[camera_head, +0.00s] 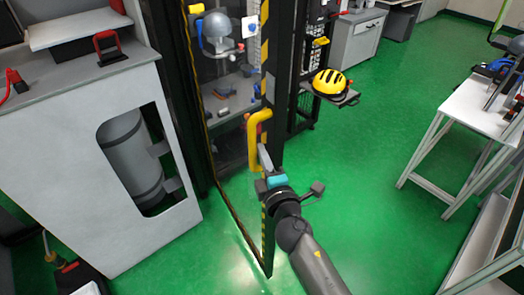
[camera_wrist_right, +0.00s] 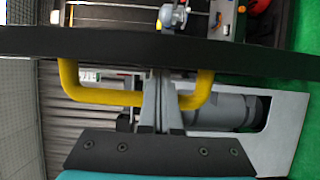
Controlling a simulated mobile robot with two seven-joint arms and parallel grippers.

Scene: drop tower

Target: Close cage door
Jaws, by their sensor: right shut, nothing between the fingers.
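The cage door (camera_head: 269,60) is a tall dark frame with yellow-black striping and a clear panel. It stands open, its bottom edge reaching out over the green floor. A yellow U-shaped handle (camera_head: 255,140) is on its outer upright; it also shows in the right wrist view (camera_wrist_right: 100,96). My right gripper (camera_head: 264,160) is at the handle's lower part. In the right wrist view its fingers (camera_wrist_right: 161,100) are shut together and overlap the handle bar, with nothing gripped between them. Whether they touch the bar is unclear. My left gripper is not in view.
A grey cabinet (camera_head: 60,150) with a cylinder inside stands left of the cage. A yellow helmet (camera_head: 329,83) rests on a small shelf right of the door. A white table (camera_head: 480,110) is at the right. Green floor between is clear.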

